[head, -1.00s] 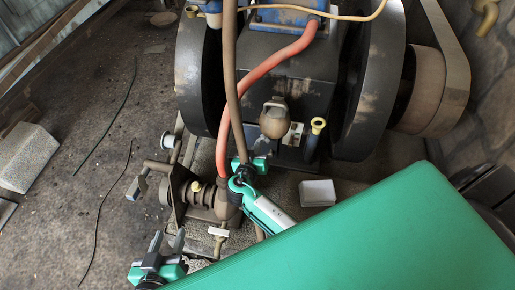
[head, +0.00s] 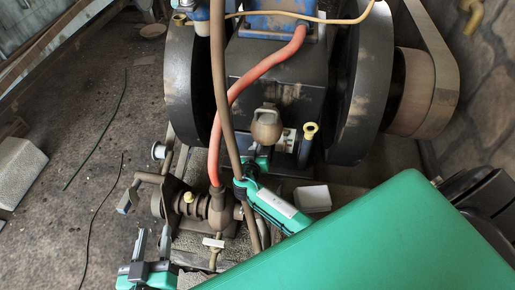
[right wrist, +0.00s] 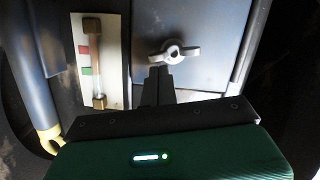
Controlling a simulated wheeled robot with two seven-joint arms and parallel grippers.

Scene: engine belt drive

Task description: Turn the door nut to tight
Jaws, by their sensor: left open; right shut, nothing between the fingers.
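The door nut, a pale metal wing nut (right wrist: 176,53), sits on a dark plate in the right wrist view, its wings roughly level with a slight tilt. My right gripper (right wrist: 159,82) is shut and empty, its fingertips just below the nut's hub. I cannot tell whether they touch it. In the head view my right gripper (head: 263,158) is at the engine front, under a rounded brownish fitting (head: 266,125); the nut cannot be made out there. My left gripper (head: 152,243) is open and empty at lower left, away from the nut.
A gauge plate (right wrist: 98,60) with a tube and red and green marks is left of the nut. A red hose (head: 262,68) and a brown hose (head: 218,80) pass close to my right arm. A pump-like assembly (head: 205,205) stands between the grippers. Flywheels (head: 192,85) flank the engine.

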